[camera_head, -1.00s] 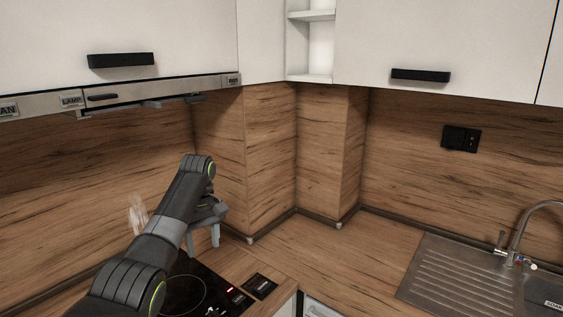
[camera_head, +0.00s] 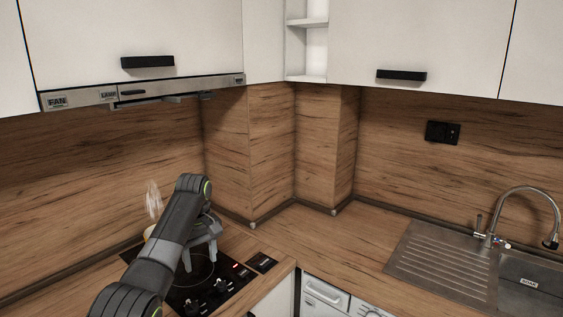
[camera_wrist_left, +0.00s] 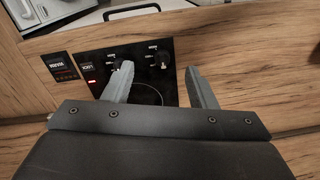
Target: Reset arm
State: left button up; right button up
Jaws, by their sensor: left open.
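My left arm comes in from the lower left in the head view. My left gripper (camera_head: 200,257) hangs above the black cooktop (camera_head: 226,271), with its grey fingers pointing down. In the left wrist view its two fingers (camera_wrist_left: 160,88) stand apart with nothing between them, over the cooktop (camera_wrist_left: 95,65). The gripper is open and empty. My right gripper does not show.
Something with steam or smoke (camera_head: 153,200) rising stands behind my arm, mostly hidden. The range hood (camera_head: 150,92) and white cabinets hang above. A sink (camera_head: 530,282) with a tap (camera_head: 520,195) is at right. The corner worktop (camera_head: 320,237) is clear.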

pick_arm(q)
jog(key=s+a+f+m+t, duration=0.1)
jog(key=s+a+f+m, duration=0.15)
jog(key=s+f, duration=0.75)
jog(key=s+a+f+m+t, duration=0.1)
jog(key=s+a+f, duration=0.3)
jog(key=s+f, duration=0.5)
jog(key=s+a+m+t+y, duration=0.1)
jog(key=s+a+m, duration=0.1)
jog(key=s, duration=1.2)
jog(key=s+a+m+t, duration=0.1)
jog(key=s+a+m, duration=0.1)
jog(key=s, duration=1.1)
notch_tip(320, 180, down, 30)
jog(key=a+r+g+b, duration=0.1)
jog(key=b, duration=0.4)
jog(key=s+f+b, duration=0.2)
jog(key=s+f, duration=0.5)
jog(key=f, duration=0.3)
jog(key=s+d+f+g+b, duration=0.1)
jog(key=s+f+b, duration=0.2)
jog(key=s+f, duration=0.5)
notch_tip(320, 180, down, 3)
jog(key=shift+s+d+f+g, duration=0.15)
jog(key=shift+s+g, duration=0.1)
jog(key=shift+g, duration=0.05)
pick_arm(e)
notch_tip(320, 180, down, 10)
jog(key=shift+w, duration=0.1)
